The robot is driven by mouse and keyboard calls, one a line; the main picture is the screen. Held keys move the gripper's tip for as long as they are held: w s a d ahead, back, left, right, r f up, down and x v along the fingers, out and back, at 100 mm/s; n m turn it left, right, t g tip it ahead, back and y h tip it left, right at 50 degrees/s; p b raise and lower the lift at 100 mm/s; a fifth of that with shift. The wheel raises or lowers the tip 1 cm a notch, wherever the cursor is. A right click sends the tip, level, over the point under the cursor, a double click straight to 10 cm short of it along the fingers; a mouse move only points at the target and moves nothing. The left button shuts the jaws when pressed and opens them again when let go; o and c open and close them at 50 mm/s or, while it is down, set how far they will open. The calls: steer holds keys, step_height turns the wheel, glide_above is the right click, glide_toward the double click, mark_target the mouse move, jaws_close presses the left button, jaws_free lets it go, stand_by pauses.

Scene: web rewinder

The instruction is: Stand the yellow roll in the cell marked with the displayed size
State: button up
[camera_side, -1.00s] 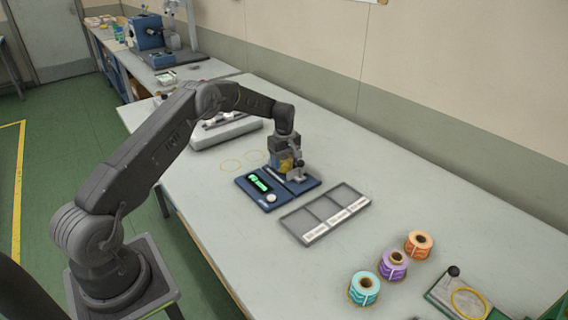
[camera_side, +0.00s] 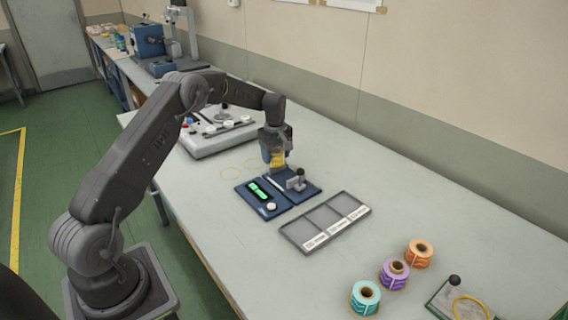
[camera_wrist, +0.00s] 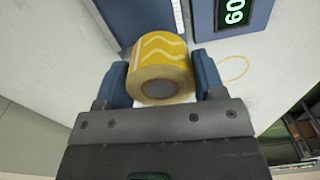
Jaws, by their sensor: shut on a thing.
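My gripper (camera_side: 275,160) is shut on the yellow roll (camera_side: 277,159) and holds it above the back part of the blue measuring device. In the wrist view the yellow roll (camera_wrist: 160,70), with pale wavy lines, sits between the two blue fingers of my gripper (camera_wrist: 162,80). The device's display (camera_side: 259,190) glows green; in the wrist view the display (camera_wrist: 236,12) shows digits like 60, cut off by the frame edge. The grey tray (camera_side: 341,233) has three empty cells in a row with white labels, too small to read.
Orange (camera_side: 418,253), purple (camera_side: 394,273) and teal (camera_side: 365,297) rolls stand right of the tray. A small fixture with a black knob (camera_side: 455,281) is at the far right. A grey control box (camera_side: 222,137) stands behind left. The table between tray and wall is clear.

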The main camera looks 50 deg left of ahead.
steer(key=s+a+r, duration=0.5)
steer(key=s+a, duration=0.1)
steer(key=s, duration=0.1)
steer(key=m, duration=0.5)
glide_above(344, 206)
steer(key=f, duration=0.7)
steer(key=shift+a, duration=0.2)
steer(key=shift+w+d+f, duration=0.1)
steer(key=shift+d+f, duration=0.1)
steer(key=shift+f, duration=1.85)
steer(key=shift+f, duration=0.15)
steer(key=o, duration=1)
steer(key=shift+o, duration=0.2)
